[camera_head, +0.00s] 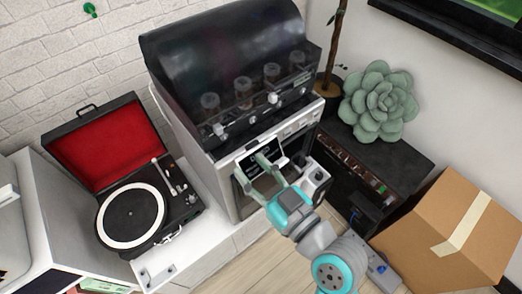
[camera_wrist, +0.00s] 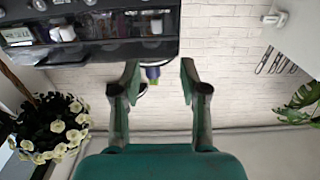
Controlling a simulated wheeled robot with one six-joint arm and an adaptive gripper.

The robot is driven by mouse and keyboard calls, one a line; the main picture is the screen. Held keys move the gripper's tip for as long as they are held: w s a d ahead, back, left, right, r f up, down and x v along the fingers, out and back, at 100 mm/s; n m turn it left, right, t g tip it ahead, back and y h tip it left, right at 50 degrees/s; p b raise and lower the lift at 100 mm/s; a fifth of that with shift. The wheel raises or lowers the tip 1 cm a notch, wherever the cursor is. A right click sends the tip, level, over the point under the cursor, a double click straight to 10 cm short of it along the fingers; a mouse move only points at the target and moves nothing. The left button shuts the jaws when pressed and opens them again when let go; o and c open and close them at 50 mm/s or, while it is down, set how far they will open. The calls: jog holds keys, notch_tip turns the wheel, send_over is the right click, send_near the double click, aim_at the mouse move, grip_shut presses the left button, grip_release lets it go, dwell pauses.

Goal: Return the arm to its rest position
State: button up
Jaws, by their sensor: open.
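My gripper (camera_head: 264,168) is in front of the white and black machine in the head view, with its two grey-green fingers spread. My teal and grey arm reaches up to it from the bottom right. In the wrist view my gripper (camera_wrist: 160,76) also shows open, its fingers apart, with nothing held between them. A small purple and green object (camera_wrist: 152,73) shows in the gap, seemingly behind the fingers; I cannot tell what it is.
The machine (camera_head: 228,75) has a dark hood. A record player (camera_head: 131,215) stands left, a cardboard box (camera_head: 440,220) right. A succulent (camera_head: 380,102) sits on a black cabinet (camera_head: 405,160). A dark shelf (camera_wrist: 110,50), a flowering plant (camera_wrist: 50,130) and brick wall (camera_wrist: 230,60) show in the wrist view.

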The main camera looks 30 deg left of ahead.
jog(key=s+d+f+m+t+h, duration=0.2)
jog(key=d+f+m+t+h, duration=0.25)
jog(key=d+f, duration=0.5)
jog(key=s+d+f+m+t+h, duration=0.25)
jog(key=d+f+m+h, duration=0.35)
jog(key=d, duration=0.7)
jog(key=s+d+m+h, duration=0.1)
jog(key=s+d+h, duration=0.2)
jog(key=s+d, duration=0.3)
jog(key=s+d+m+t+h, duration=0.1)
jog(key=s+d, duration=0.5)
jog(key=s, duration=0.6)
jog(key=shift+m+h, duration=0.55)
jog(key=shift+h, duration=0.5)
jog(key=shift+s+r, duration=0.1)
